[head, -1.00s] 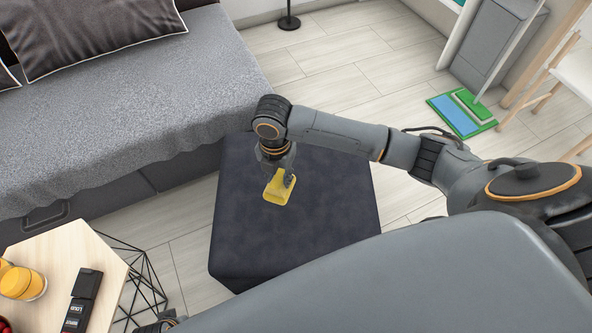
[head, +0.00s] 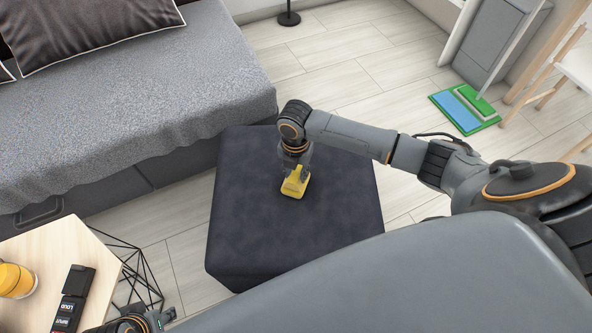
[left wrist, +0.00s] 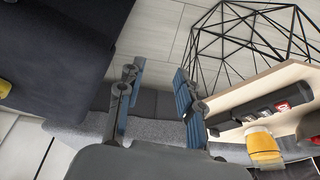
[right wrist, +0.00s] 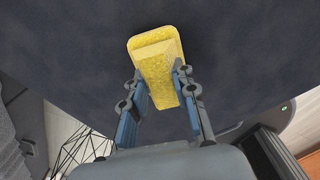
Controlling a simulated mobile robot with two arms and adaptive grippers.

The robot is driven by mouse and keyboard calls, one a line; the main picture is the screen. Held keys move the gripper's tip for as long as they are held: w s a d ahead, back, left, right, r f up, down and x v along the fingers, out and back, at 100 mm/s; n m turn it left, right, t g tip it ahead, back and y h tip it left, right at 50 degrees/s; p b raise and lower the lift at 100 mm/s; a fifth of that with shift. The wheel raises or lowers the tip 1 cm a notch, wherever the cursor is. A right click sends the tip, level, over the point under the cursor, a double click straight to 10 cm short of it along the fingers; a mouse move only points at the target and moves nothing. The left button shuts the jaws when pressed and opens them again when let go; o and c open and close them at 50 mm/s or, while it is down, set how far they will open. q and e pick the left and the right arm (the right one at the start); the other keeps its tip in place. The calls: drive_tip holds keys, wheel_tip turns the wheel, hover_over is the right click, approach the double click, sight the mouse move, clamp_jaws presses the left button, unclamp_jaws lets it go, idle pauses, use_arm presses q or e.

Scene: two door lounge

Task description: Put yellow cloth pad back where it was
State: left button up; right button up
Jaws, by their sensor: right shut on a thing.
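The yellow cloth pad (head: 295,188) is at the dark ottoman (head: 255,235), near the middle of its top. My right gripper (head: 298,175) points down and is shut on the pad. In the right wrist view the pad (right wrist: 152,45) sits between the fingertips (right wrist: 158,75), with a raised part gripped and a wider flat part beyond. I cannot tell whether the pad touches the ottoman. My left gripper (left wrist: 157,82) is open and empty, and shows partly at the bottom edge of the head view (head: 148,320).
A wooden side table (head: 50,250) with black wire legs stands at left, holding a yellow-orange jar (head: 14,280) and a black remote-like object (head: 72,300). A grey sofa (head: 130,110) borders the ottoman. A green and blue mat (head: 455,112) lies on the floor at right.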

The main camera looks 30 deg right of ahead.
sight(296, 173)
drive_tip(key=o, duration=1)
drive_tip(key=shift+r, duration=0.4)
use_arm(q)
wheel_tip(296, 173, down, 12)
drive_tip(key=p, duration=0.3)
drive_tip(key=shift+s+r+g, duration=0.15)
drive_tip(key=shift+g, duration=0.25)
use_arm(e)
drive_tip(key=shift+r, duration=5.65)
use_arm(q)
drive_tip(key=shift+d, duration=0.1)
